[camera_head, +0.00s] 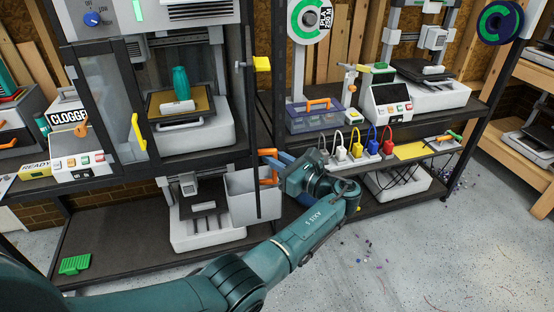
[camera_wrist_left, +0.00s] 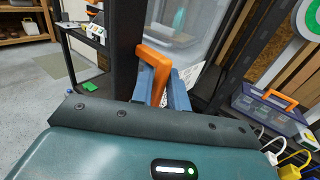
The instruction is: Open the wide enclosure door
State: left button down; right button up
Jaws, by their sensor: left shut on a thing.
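My left gripper (camera_head: 273,168) reaches in from the right of the enclosure and is shut on an orange handle (camera_head: 268,181). In the left wrist view the orange handle (camera_wrist_left: 153,56) stands between the two blue fingers of the gripper (camera_wrist_left: 164,92). The handle sits beside a dark upright frame bar (camera_wrist_left: 126,45) with clear panes behind. In the head view a dark upright bar (camera_head: 257,190), seemingly the enclosure door's edge, stands just left of the gripper. How far the door is open I cannot tell. My right gripper is not in view.
A glass panel with a yellow handle (camera_head: 138,131) stands at the left. A printer holding a teal vase (camera_head: 181,83) is inside the enclosure. A yellow latch (camera_head: 262,64) juts out above my gripper. A grey bin (camera_head: 242,197) stands below. The floor at front right is mostly clear.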

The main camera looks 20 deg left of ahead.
pick_arm(q)
jog(key=shift+w+a+r, duration=0.15)
jog(key=shift+a+r, duration=0.15)
jog(key=c, duration=1.8)
grip_release()
jog(key=o, duration=0.3)
jog(key=shift+w+f, duration=0.1)
jog(key=shift+f, duration=0.15)
jog(key=shift+o, duration=0.2)
jog(key=shift+d, duration=0.1)
jog(key=shift+s+d+f, duration=0.1)
jog(key=shift+s+d, duration=0.1)
jog(key=shift+d, duration=0.05)
jog(key=v, duration=0.7)
jog(key=shift+b, duration=0.45)
